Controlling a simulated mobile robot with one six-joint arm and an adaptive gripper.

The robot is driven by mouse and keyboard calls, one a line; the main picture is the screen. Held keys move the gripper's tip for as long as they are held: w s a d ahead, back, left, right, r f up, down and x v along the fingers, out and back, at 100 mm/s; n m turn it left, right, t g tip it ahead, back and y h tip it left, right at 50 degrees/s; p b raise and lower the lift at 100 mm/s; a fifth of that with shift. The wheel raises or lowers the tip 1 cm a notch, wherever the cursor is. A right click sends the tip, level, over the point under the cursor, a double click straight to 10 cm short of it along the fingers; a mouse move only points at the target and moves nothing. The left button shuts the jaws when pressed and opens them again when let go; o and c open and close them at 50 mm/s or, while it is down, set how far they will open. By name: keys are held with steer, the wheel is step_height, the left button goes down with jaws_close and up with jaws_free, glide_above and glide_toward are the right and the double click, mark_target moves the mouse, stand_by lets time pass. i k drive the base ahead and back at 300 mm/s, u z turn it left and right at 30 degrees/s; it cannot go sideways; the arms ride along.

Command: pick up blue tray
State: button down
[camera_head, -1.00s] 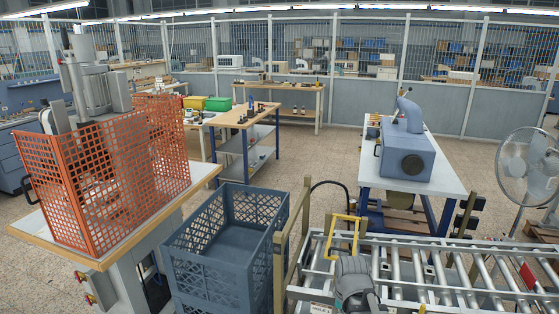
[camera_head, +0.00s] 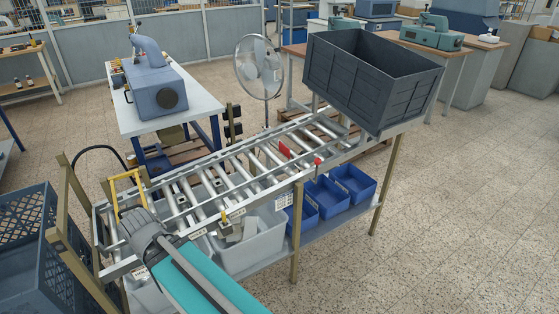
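Three open blue trays sit side by side on the low shelf under the roller conveyor. The right blue tray (camera_head: 361,190) and middle blue tray (camera_head: 333,207) show most clearly. The left blue tray (camera_head: 309,229) is partly hidden by a conveyor leg and the frame. They look empty where I can see inside.
The roller conveyor (camera_head: 236,181) stands above the shelf (camera_head: 345,223). A large dark crate (camera_head: 421,93) rests tilted on its far right end. A grey bin (camera_head: 251,257) stands left of the trays. Conveyor legs (camera_head: 296,235) stand in front. The floor (camera_head: 460,220) at right is clear.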

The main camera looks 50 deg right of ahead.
mark_target(360, 186)
steer(key=z, duration=2.2)
